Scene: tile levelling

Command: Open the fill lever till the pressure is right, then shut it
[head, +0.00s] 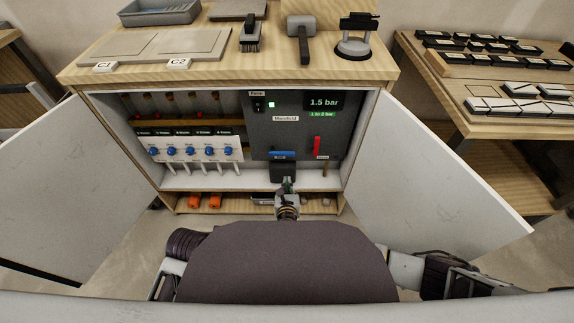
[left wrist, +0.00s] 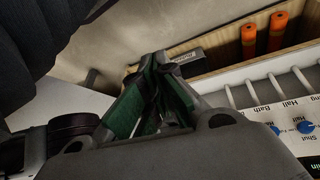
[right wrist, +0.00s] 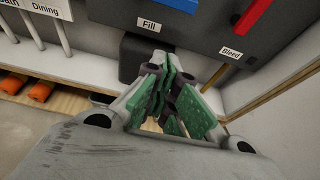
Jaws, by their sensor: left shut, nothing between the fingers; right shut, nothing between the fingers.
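The blue fill lever (head: 283,155) lies horizontal on the dark manifold panel (head: 262,135) inside the open cabinet; it also shows in the right wrist view (right wrist: 172,8), above the Fill label. The display (head: 324,103) reads 1.5 bar, with a green "1 to 2 bar" strip (head: 322,114) under it. My right gripper (head: 288,182) is shut and empty, below the fill lever and apart from it; its green-padded fingers show in the right wrist view (right wrist: 172,72). My left gripper (left wrist: 158,70) is shut and empty in the left wrist view, hidden in the head view.
The red bleed lever (head: 317,146) stands upright right of the fill lever. Several blue valve knobs (head: 190,151) sit to the left. White cabinet doors (head: 445,175) stand open on both sides. Orange cylinders (head: 204,201) lie on the bottom shelf.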

